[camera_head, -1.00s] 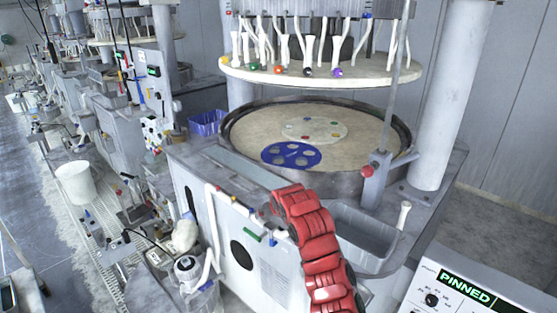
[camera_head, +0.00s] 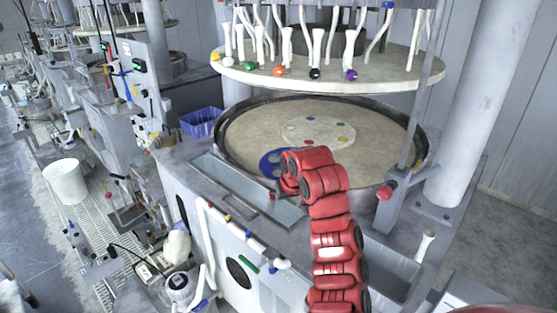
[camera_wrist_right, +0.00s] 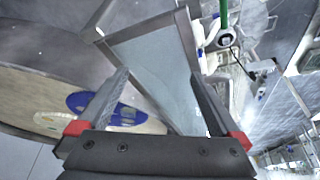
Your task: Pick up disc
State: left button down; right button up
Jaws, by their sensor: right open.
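A blue disc (camera_head: 268,161) with round holes lies flat on the beige round platen (camera_head: 240,130), near its front left edge. My red right arm covers the disc's right part in the head view. My right gripper (camera_head: 277,194) is small and partly hidden there, just in front of the disc, near the platen's front rim. In the right wrist view my right gripper (camera_wrist_right: 160,80) is open with nothing between its fingers. The blue disc (camera_wrist_right: 82,101) shows at left in that view, partly behind one finger and apart from it. My left gripper is not in view.
A pale plate (camera_head: 318,131) with coloured dots lies at the platen's middle. An upper plate (camera_head: 330,80) with white hoses hangs above. A post with a red knob (camera_head: 384,193) stands at right. A blue basket (camera_head: 200,122) is at left. A trough (camera_head: 235,185) runs along the front.

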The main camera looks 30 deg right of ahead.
aim_at(276, 172)
jog(key=i+l, duration=0.6)
jog(key=i, duration=0.15)
